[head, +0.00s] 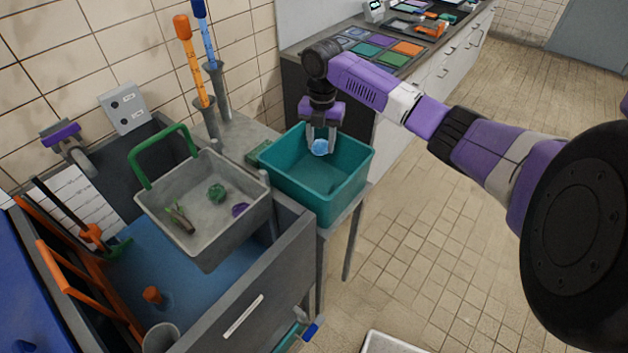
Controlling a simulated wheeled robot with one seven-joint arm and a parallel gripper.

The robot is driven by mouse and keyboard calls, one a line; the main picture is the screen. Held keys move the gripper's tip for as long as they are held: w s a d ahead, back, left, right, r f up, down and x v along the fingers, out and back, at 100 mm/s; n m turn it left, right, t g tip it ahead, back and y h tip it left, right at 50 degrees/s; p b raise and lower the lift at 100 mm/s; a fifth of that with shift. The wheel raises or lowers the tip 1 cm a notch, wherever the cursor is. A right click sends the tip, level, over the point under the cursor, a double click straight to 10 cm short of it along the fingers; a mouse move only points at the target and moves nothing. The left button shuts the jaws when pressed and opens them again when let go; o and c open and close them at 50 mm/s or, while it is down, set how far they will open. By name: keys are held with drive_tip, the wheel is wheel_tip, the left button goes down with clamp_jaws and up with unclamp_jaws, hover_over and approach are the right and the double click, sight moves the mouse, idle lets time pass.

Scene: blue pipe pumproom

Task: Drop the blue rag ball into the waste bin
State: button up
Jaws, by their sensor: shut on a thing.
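The blue rag ball (320,147) is a small light-blue lump between the fingers of my gripper (320,143). My gripper points down and is shut on the ball. The bin stands on a small grey table. I see no label showing whether this teal bin is the waste bin. The visible part of its inside looks empty.
A grey basket (215,235) with a green handle holds a green ball, a purple piece and a twig-like thing, left of the bin. Orange and blue handled tools (190,60) stand upright behind. A dark counter (340,40) with coloured tiles lies beyond. Tiled floor (430,250) is open at right.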

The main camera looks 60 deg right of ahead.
drive_tip(key=o, duration=1.4)
drive_tip(key=shift+o, duration=0.2)
wheel_tip(320, 180, up, 8)
drive_tip(key=shift+f+b, duration=0.1)
drive_tip(key=shift+b, duration=0.6)
